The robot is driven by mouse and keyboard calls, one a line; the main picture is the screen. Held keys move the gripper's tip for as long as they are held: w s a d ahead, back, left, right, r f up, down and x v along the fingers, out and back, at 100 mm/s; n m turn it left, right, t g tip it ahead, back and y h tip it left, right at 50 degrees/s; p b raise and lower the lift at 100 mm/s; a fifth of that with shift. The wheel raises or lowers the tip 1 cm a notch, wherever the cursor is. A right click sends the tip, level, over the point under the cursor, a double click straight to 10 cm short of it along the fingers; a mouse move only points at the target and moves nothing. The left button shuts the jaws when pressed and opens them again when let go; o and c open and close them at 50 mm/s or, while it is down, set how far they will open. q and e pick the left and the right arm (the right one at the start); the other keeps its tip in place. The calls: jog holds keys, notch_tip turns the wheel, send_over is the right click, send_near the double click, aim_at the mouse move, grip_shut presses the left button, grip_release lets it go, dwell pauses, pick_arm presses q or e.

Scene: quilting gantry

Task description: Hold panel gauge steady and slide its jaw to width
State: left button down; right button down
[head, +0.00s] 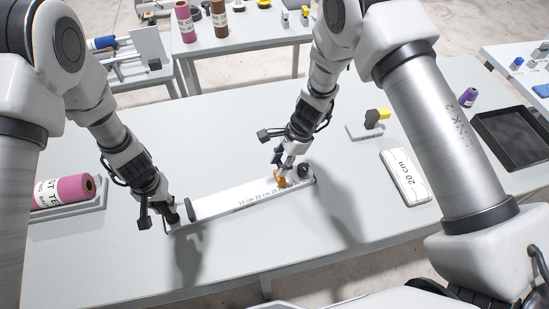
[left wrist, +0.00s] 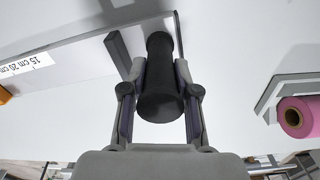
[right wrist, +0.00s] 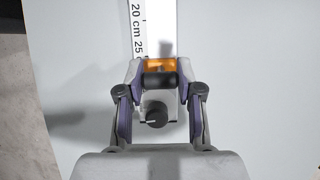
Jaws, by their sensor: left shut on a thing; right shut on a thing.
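The panel gauge (head: 240,198) is a long white bar lying across the front of the table, with printed centimetre marks. Its dark fixed jaw (head: 190,209) stands near the left end. My left gripper (head: 170,215) is shut on the black round handle (left wrist: 160,95) at that end. The orange sliding jaw (right wrist: 160,66) sits near the right end, just past the 25 mark in the right wrist view. My right gripper (head: 283,170) is shut on the slider's dark grip (right wrist: 160,80). A black knob (right wrist: 157,115) lies beyond the slider. The slider is partly hidden by my fingers.
A white block marked 20 cm (head: 405,177) lies to the right, with a black tray (head: 512,138) beyond it. A grey-and-yellow item (head: 370,121) stands behind the gauge. A pink spool (head: 62,192) rests at left.

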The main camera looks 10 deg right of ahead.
pick_arm(q)
jog(key=shift+s+f, duration=0.25)
pick_arm(e)
jog(key=shift+a+f, duration=0.1)
jog(key=shift+a, duration=0.1)
jog(key=c, duration=0.7)
grip_release()
jog(key=v, duration=1.2)
jog(key=shift+s, duration=0.15)
